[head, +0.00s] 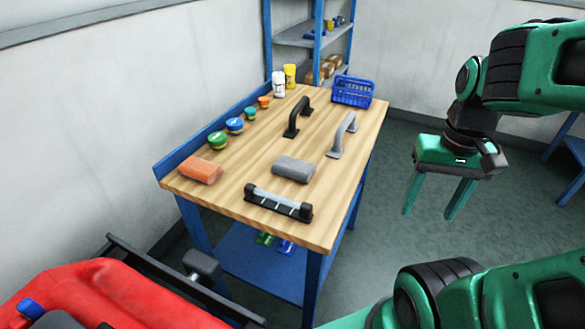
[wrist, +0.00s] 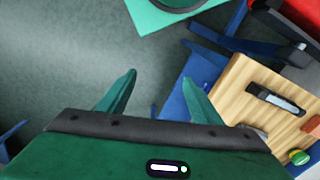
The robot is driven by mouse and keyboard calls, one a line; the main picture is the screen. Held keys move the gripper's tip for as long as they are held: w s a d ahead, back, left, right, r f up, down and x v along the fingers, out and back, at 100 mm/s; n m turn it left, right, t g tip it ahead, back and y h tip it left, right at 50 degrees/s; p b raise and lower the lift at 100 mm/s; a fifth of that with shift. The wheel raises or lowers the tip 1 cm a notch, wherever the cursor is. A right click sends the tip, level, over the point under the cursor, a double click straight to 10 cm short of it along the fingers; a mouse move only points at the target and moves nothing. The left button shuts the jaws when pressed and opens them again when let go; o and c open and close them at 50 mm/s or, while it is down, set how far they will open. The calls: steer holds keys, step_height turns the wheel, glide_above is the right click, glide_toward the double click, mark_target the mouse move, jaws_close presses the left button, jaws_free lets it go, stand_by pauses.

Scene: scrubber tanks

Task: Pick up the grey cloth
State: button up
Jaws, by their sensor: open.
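The grey cloth (head: 293,169) is a rolled or folded bundle lying on the wooden top of the blue workbench (head: 262,144), near its front middle. My gripper (head: 431,210) is open and empty, pointing down in the air to the right of the bench, over the floor. Its two green fingers stand well apart in the wrist view (wrist: 160,95). The gripper is clear of the cloth. In the wrist view a small grey shape at the bench edge is mostly hidden behind the gripper; I cannot tell what it is.
Around the cloth are an orange cloth (head: 201,170), a black-ended bar tool (head: 278,204), a grey handle (head: 343,135) and a black handle (head: 297,118). Several small tubs line the left edge. A blue basket (head: 353,91) stands at the back.

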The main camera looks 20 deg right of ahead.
steer(key=o, duration=0.3)
steer(key=w+n, duration=0.1)
steer(key=w, duration=0.2)
steer(key=w+a+n, duration=0.1)
steer(key=w+n, duration=0.1)
steer(key=w, duration=0.1)
steer(key=w+r+n+t, duration=0.1)
steer(key=w, duration=0.2)
steer(key=shift+a+n, duration=0.3)
steer(key=n+t+y, duration=0.2)
steer(key=n+y, duration=0.1)
steer(key=n, duration=0.8)
glide_toward(295, 164)
steer(key=shift+s+a+f, duration=0.1)
steer(key=shift+a+f, duration=0.05)
steer(key=shift+f, duration=0.4)
steer(key=shift+s+a+f, duration=0.1)
steer(key=shift+a+f, duration=0.05)
steer(key=shift+f, duration=0.4)
steer(key=x, duration=0.3)
steer(key=w+x, duration=0.1)
steer(key=x, duration=0.1)
steer(key=shift+a+f, duration=0.15)
steer(key=shift+a, duration=0.1)
steer(key=shift+w+f, duration=0.15)
steer(key=shift+f, duration=0.1)
steer(key=shift+f, duration=0.25)
steer(key=c, duration=1.1)
